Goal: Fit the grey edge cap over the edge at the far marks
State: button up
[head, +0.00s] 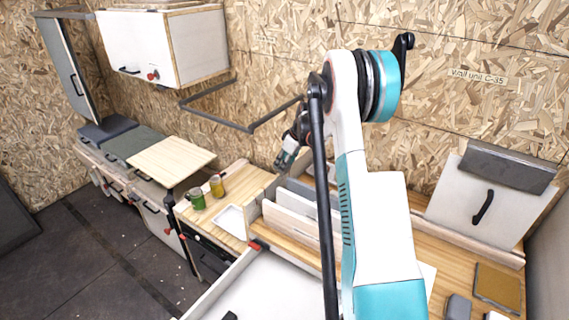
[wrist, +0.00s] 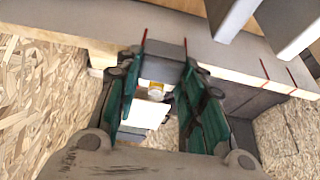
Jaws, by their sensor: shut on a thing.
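My gripper (wrist: 162,85) reaches in from the bottom of the wrist view, its teal finger pads on both sides of the grey edge cap (wrist: 165,52). It is shut on the cap. The cap lies at the long board edge (wrist: 95,30), between two red marks. Another pair of red marks (wrist: 278,72) is further right along the edge. I cannot tell whether the cap is fully down over the edge. In the head view my gripper (head: 284,163) is small, left of my arm, above the bench; the cap cannot be made out there.
Pale upright panels (head: 290,212) stand close to my gripper on the bench. A green mug (head: 195,198) and a yellow mug (head: 217,186) stand to the left, near a white tray (head: 230,220). A grey rail frame (head: 245,127) juts from the wall behind.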

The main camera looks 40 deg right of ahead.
jog(key=shift+s+a+f, duration=0.1)
jog(key=shift+s+f, duration=0.15)
jog(key=shift+f, duration=0.2)
jog(key=o, duration=0.8)
jog(key=shift+b, duration=0.3)
jog(key=shift+c, duration=0.2)
jog(key=shift+o, duration=1)
jog(key=shift+w+f, duration=0.2)
jog(key=shift+w, duration=0.1)
jog(key=shift+r, duration=0.1)
jog(key=shift+r, duration=0.1)
jog(key=v, duration=1.2)
